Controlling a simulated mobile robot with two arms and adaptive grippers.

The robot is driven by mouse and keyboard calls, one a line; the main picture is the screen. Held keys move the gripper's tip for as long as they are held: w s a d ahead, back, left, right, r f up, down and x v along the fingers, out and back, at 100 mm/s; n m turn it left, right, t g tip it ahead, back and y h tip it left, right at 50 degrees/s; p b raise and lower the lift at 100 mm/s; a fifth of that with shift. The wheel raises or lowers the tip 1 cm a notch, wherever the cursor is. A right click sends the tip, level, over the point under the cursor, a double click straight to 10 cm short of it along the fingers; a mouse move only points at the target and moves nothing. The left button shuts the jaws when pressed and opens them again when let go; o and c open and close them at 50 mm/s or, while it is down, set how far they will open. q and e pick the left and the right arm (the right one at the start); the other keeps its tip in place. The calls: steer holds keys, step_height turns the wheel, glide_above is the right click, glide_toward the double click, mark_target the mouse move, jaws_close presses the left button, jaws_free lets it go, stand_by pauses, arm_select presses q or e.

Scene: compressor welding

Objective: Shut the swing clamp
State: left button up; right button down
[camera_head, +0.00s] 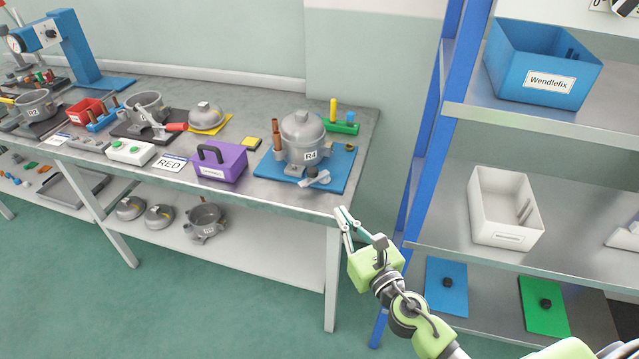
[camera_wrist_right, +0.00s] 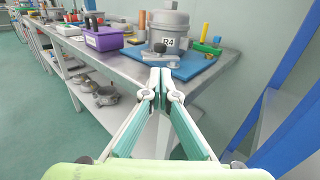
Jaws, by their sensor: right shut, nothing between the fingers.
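My right gripper (camera_head: 343,212) is shut and empty, in the air off the front right corner of the workbench. Its fingertips meet in the right wrist view (camera_wrist_right: 160,78). A grey bar with a black knob (camera_head: 314,178), which may be the swing clamp, lies at the front of the blue plate (camera_head: 340,165), beside the grey compressor R4 (camera_head: 302,135). In the right wrist view the bar (camera_wrist_right: 154,58) shows just beyond my fingertips, apart from them. A clamp with a red handle (camera_head: 174,127) stands farther left on a dark fixture. My left gripper is not in view.
The workbench (camera_head: 270,192) holds a purple box (camera_head: 220,162) left of the blue plate. Several grey parts lie on its lower shelf. A blue-posted rack (camera_head: 428,130) with a blue bin (camera_head: 540,65) and white bin (camera_head: 504,208) stands close on the right.

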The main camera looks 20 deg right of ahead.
mark_target(309, 175)
steer(key=w, duration=0.4)
steer(key=w+a, duration=0.1)
steer(key=w, duration=0.8)
steer(key=shift+a+f+p, duration=0.1)
steer(key=shift+a+p, duration=0.25)
steer(key=shift+p, duration=0.05)
steer(key=shift+w+a+m+h, duration=0.25)
steer(key=shift+m+h, duration=0.25)
steer(key=shift+h, duration=0.2)
steer(key=shift+w+a+m+h, duration=0.1)
steer(key=shift+a+m+h, duration=0.1)
steer(key=shift+m+h, duration=0.4)
steer(key=shift+a+h, duration=0.15)
steer(key=shift+h, duration=0.25)
steer(key=m+h, duration=0.1)
steer(key=w+a+m+h+b, duration=0.1)
steer(key=h, duration=0.1)
steer(key=shift+w+m+g+h, duration=0.25)
steer(key=shift+m+g+h, duration=0.05)
steer(key=shift+h, duration=0.2)
steer(key=shift+w+a, duration=0.2)
steer(key=shift+w+a+b, duration=0.15)
steer(key=shift+w+b, duration=0.15)
steer(key=shift+w, duration=0.3)
steer(key=shift+w+a+b, duration=0.15)
steer(key=shift+w+b, duration=0.1)
steer(key=shift+w, duration=0.4)
